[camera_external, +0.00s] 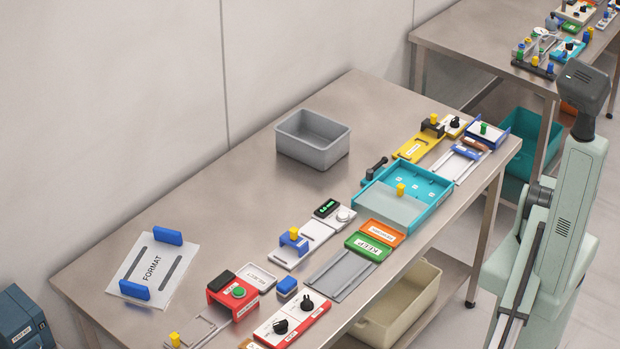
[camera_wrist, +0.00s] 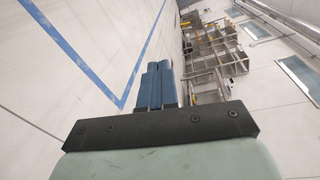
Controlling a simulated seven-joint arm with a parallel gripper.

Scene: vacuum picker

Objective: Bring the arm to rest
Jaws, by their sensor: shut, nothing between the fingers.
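My gripper (camera_wrist: 157,66) shows in the wrist view as two blue fingers side by side, pressed together with nothing between them. It points out over the room, away from the table. In the external view my pale green arm stands upright at the right, beside the table's right end. The gripper itself cannot be made out there. The steel table (camera_external: 225,212) is apart from the arm and bears several small devices.
A grey bin (camera_external: 313,140), a teal tray (camera_external: 440,207) and a FORMAT plate (camera_external: 153,268) are on the table. A second table (camera_external: 470,43) with devices stands behind. A teal bin (camera_external: 528,143) and a beige bin (camera_external: 398,305) sit below.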

